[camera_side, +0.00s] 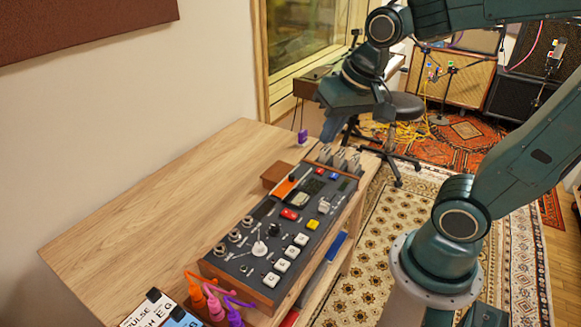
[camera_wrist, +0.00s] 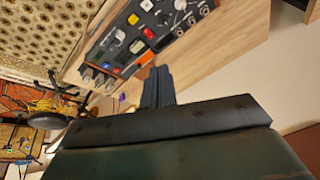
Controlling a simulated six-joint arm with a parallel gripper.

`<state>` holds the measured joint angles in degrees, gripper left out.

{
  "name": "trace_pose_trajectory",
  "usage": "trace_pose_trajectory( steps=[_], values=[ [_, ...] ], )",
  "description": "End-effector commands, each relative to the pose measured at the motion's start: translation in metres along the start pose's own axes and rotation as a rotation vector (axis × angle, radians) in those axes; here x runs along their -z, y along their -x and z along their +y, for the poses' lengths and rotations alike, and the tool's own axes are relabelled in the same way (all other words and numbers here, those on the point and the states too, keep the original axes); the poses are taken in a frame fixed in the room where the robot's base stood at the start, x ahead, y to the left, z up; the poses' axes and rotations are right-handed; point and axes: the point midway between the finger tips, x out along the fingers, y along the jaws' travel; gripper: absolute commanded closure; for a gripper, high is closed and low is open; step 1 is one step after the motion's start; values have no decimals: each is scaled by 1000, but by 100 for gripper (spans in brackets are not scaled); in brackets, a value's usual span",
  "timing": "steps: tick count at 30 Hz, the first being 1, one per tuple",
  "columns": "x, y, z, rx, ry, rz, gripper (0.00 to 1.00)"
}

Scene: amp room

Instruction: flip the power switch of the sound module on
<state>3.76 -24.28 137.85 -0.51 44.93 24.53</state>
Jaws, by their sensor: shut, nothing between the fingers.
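The sound module (camera_side: 284,254) is a dark sloped panel in a wooden case on the table, crowded with knobs, square white keys, coloured buttons and metal switches. Several silver toggle switches (camera_side: 340,158) stand in a row at its far end. I cannot tell which control is the power switch. My gripper (camera_side: 329,127) is shut and empty, above and just behind the module's far end, apart from it. In the wrist view, the shut dark fingers (camera_wrist: 157,84) point towards the module's panel (camera_wrist: 124,52), which shows at the top.
The wooden table (camera_side: 150,218) has clear room left of the module. A brown block (camera_side: 275,176) and a small purple object (camera_side: 303,137) are near its far end. A stool (camera_side: 402,108) stands behind.

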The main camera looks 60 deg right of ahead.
Motion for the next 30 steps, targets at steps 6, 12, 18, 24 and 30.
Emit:
trace_pose_trajectory(
  steps=[6,12,18,24,30],
  values=[
    [19,-26,-2,-29,-185,-40,100],
    [35,-52,-1,-57,-356,-70,100],
    [48,-80,1,-90,-527,-95,100],
    [59,-111,6,-126,-697,-119,100],
    [67,-143,12,-165,-866,-138,100]
  ],
)
